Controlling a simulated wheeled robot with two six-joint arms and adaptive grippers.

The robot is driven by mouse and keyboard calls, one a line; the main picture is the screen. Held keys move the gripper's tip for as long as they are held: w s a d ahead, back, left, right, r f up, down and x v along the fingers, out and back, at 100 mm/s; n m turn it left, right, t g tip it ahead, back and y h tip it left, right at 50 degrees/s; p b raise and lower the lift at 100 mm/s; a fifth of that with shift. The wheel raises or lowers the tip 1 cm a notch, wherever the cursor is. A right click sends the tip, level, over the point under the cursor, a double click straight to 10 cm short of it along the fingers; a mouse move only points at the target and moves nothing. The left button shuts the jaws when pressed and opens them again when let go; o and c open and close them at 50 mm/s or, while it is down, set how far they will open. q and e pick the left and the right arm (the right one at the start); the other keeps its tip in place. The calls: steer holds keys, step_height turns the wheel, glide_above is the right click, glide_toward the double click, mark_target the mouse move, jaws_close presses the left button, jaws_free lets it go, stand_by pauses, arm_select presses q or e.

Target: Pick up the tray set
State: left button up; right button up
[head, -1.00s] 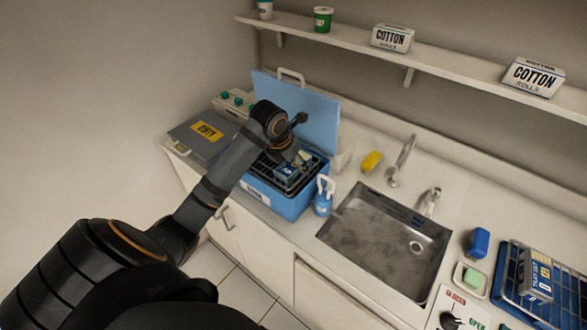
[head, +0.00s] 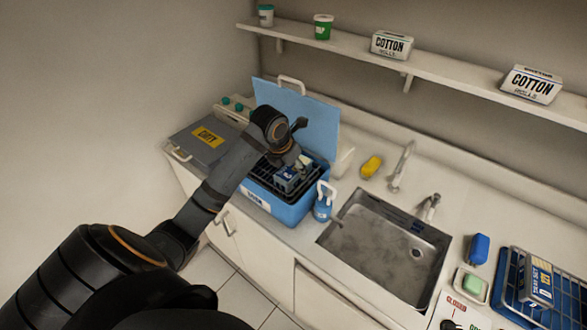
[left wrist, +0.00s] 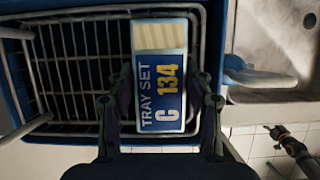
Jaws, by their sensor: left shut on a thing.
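A blue box labelled "TRAY SET C 134" (left wrist: 160,95) is between the two fingers of my left gripper (left wrist: 160,112) in the left wrist view. The gripper is shut on it. In the head view the same tray set (head: 286,178) shows at the tip of my left arm, over the open blue case (head: 290,212). The case has a dark wire rack (left wrist: 75,70) in it, and the tray set is at the right side of this rack. I cannot tell whether the set touches the rack. A second tray set (head: 537,280) lies on a blue rack at the far right. My right gripper is not in view.
The case's blue lid (head: 310,115) stands open behind it. A grey box with a yellow label (head: 203,143) is on the left. A shelf (head: 450,65) runs above.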

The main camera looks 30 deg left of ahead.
arm_select(q)
step_height(320, 180, up, 3)
steer(key=shift+r, duration=0.2)
steer(key=s+r+b, duration=0.2)
steer(key=s+r, duration=0.3)
steer(key=shift+s+d+r, duration=0.1)
steer(key=shift+s+r, duration=0.15)
steer(key=shift+r, duration=0.05)
steer(key=s+d+r+b, duration=0.1)
steer(key=s+r+b, duration=0.3)
steer(key=s+b, duration=0.4)
steer(key=shift+s+d+b, duration=0.15)
steer(key=shift+s+b, duration=0.1)
steer(key=shift+b, duration=0.45)
